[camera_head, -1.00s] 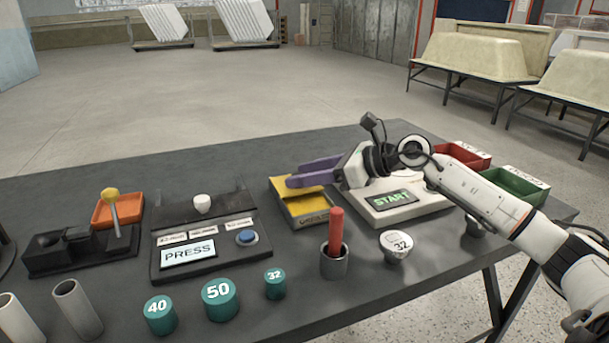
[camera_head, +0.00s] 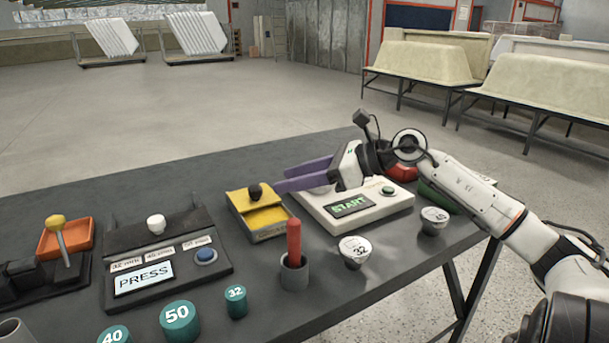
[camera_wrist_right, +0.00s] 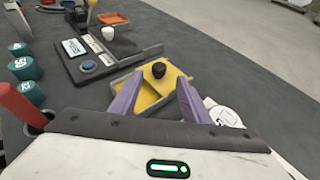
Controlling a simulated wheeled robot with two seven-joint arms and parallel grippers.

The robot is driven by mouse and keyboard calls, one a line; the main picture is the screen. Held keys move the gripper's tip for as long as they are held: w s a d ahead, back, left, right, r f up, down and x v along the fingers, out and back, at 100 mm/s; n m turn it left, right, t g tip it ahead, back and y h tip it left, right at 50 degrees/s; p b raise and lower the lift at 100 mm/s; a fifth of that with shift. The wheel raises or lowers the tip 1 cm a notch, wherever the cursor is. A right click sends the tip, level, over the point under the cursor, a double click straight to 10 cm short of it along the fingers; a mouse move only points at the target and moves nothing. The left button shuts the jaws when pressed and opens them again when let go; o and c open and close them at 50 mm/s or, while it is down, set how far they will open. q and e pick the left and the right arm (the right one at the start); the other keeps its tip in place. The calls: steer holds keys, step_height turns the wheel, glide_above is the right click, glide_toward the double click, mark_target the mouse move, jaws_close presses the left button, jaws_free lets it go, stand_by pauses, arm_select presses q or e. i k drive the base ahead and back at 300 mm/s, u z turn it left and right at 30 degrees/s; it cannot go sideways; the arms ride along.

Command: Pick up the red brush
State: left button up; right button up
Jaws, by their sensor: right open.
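The red brush shows as a red handle (camera_head: 294,241) standing upright in a small grey cup (camera_head: 294,274) near the table's front edge. In the right wrist view the red handle (camera_wrist_right: 20,104) is at the left edge, beside the gripper. My right gripper (camera_head: 281,180) has purple fingers and is open, with nothing between them. It hangs above the table near the yellow tray (camera_head: 262,232), behind and above the brush. In the right wrist view the open fingers (camera_wrist_right: 157,90) frame the yellow tray's black knob (camera_wrist_right: 159,70). The brush's lower end is hidden in the cup.
White-topped round pieces (camera_head: 355,250) stand right of the cup, and teal cylinders (camera_head: 180,321) stand left. The START box (camera_head: 385,209) is under my right arm. The PRESS panel (camera_head: 145,278) and an orange tray (camera_head: 80,234) are at left. The table's back is clear.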

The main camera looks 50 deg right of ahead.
mark_target(294, 235)
steer(key=k, duration=1.05)
